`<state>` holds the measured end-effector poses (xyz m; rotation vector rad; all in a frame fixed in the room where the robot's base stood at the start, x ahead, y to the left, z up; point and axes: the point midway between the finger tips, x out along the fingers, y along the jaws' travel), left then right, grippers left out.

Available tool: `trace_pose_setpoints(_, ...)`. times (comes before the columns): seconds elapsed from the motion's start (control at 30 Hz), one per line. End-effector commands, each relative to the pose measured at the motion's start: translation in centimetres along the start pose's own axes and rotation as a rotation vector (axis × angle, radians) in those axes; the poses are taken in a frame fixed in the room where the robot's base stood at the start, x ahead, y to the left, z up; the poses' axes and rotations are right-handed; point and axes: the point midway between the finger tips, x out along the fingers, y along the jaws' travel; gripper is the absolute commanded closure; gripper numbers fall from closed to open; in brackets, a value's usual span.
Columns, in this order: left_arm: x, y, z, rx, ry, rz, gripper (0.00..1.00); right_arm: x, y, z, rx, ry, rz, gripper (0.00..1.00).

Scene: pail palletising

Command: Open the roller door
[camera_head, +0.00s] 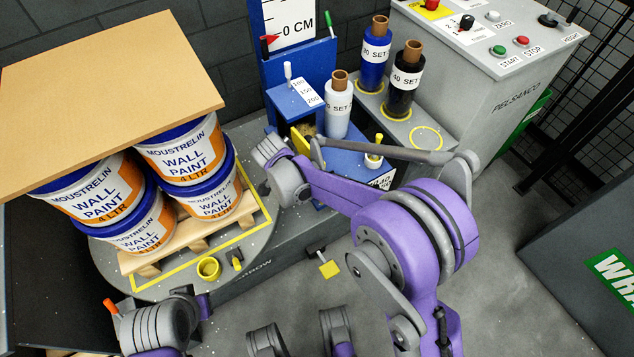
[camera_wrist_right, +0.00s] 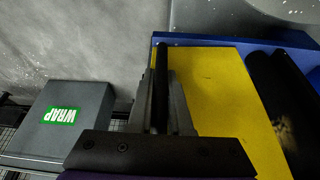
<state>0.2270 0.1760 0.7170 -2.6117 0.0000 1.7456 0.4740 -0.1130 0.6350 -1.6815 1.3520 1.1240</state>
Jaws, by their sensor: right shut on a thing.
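In the right wrist view, a yellow panel (camera_wrist_right: 232,105) sits within a blue frame (camera_wrist_right: 220,40); I take it as the roller door, though its outline is partly cut off. My right gripper (camera_wrist_right: 160,95) is in front of the panel's left part. It is shut on a slim dark upright bar (camera_wrist_right: 162,65), which looks like a handle. A dark cylinder (camera_wrist_right: 275,100) stands to the right of the panel. In the head view my right arm reaches the blue wrapper column (camera_head: 295,70), and its gripper is hidden there.
Paint pails (camera_head: 180,150) under a tan board (camera_head: 100,85) stand on a pallet (camera_head: 195,245) on a round turntable (camera_head: 255,240) at left. Film rolls (camera_head: 375,55) and a control cabinet (camera_head: 500,70) stand at back right. Grey floor (camera_head: 510,250) is clear at right.

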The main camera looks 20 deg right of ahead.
Motion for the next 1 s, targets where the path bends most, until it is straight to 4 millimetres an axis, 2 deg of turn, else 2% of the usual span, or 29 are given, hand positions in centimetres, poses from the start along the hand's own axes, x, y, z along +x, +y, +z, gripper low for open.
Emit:
trace_pose_setpoints(0.6,-0.17,0.00,-0.05,0.000,0.001,0.000,0.50,-0.20,0.06,0.76,-0.003,-0.003,0.003,1.00)
trace_pose_setpoints(0.63,-0.17,0.00,-0.05,0.000,0.001,0.000,0.50,-0.20,0.07,0.76,-0.003,-0.004,0.003,0.81)
trace_pose_setpoints(0.8,-0.17,0.00,-0.05,0.000,0.001,0.000,0.50,-0.21,0.02,0.72,-0.003,-0.003,0.002,0.53)
trace_pose_setpoints(1.0,-0.17,0.00,-0.05,0.000,0.001,0.000,0.50,-0.22,-0.03,0.67,-0.003,-0.002,0.001,0.53)
